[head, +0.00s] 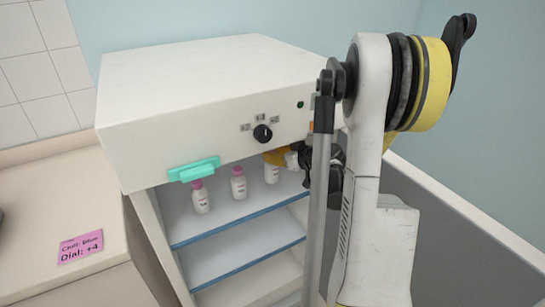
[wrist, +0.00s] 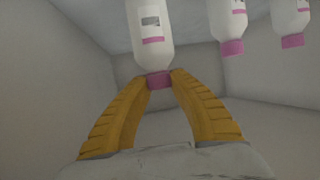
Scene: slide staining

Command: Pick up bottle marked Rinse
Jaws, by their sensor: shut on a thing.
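Three white bottles with pink caps stand in a row on the cabinet's top shelf. In the head view they are a left bottle (head: 201,198), a middle bottle (head: 239,184) and a right bottle (head: 272,174). My gripper (head: 273,158) is at the right bottle's top, its yellow fingers hiding the cap. In the wrist view, which looks upside down, my gripper (wrist: 160,78) is shut on the pink cap of this bottle (wrist: 152,35). The other two bottles (wrist: 232,20) (wrist: 291,20) hang to its right there. The labels are too small to read, so I cannot tell which says Rinse.
The white cabinet (head: 200,80) has a dial (head: 262,133) and a turquoise handle (head: 194,169) above the opening. Blue-edged shelves (head: 240,262) lie below. Cabinet walls close in around my gripper.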

